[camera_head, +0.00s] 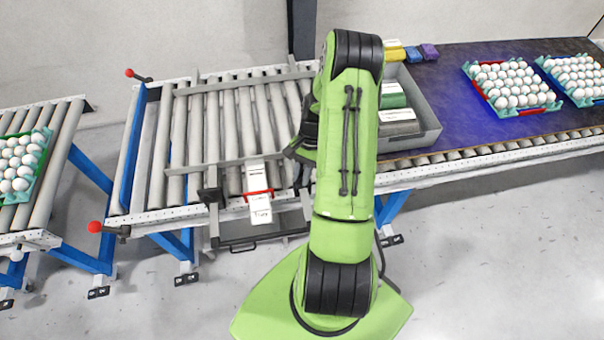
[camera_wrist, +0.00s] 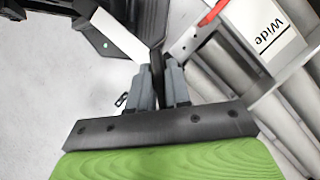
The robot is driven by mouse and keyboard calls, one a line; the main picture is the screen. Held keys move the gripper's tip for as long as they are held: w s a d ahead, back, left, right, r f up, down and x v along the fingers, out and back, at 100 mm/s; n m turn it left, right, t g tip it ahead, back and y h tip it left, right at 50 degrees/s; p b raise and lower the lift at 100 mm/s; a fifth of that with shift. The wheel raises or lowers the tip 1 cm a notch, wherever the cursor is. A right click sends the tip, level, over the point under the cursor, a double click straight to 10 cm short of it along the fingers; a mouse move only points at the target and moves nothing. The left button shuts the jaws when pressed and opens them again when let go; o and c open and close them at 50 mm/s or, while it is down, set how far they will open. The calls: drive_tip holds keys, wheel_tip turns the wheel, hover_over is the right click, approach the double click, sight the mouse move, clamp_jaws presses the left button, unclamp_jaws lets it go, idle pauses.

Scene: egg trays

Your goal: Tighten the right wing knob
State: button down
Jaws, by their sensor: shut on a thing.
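My gripper (camera_wrist: 160,85) is shut on a dark, thin upright piece in the wrist view, which I take to be the right wing knob (camera_wrist: 157,62). The knob sits between the two grey fingers, at the end of a metal bracket. In the head view my green arm covers most of this spot, and the knob is hidden there. In the wrist view this card (camera_wrist: 263,32) reads "Wide".
A grey bin (camera_head: 425,125) with labelled blocks stands right of my arm. Egg trays (camera_head: 467,73) rest on the dark blue belt (camera_head: 445,80). Another egg tray (camera_head: 36,186) is on the left conveyor (camera_head: 55,140). Red-ended levers (camera_head: 95,227) stick out at the conveyor's left side.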

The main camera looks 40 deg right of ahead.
drive_tip(key=m+t, duration=0.2)
drive_tip(key=m, duration=0.3)
drive_tip(key=m+t, duration=0.1)
drive_tip(key=m, duration=0.4)
drive_tip(key=shift+t+h+p, duration=0.4)
idle(0.4)
drive_tip(key=c, duration=1.1)
unclamp_jaws()
drive_tip(key=shift+r, duration=0.1)
drive_tip(key=p+v, duration=0.2)
drive_tip(key=v, duration=1.3)
drive_tip(key=shift+s+d+r, duration=0.2)
drive_tip(key=shift+r, duration=0.05)
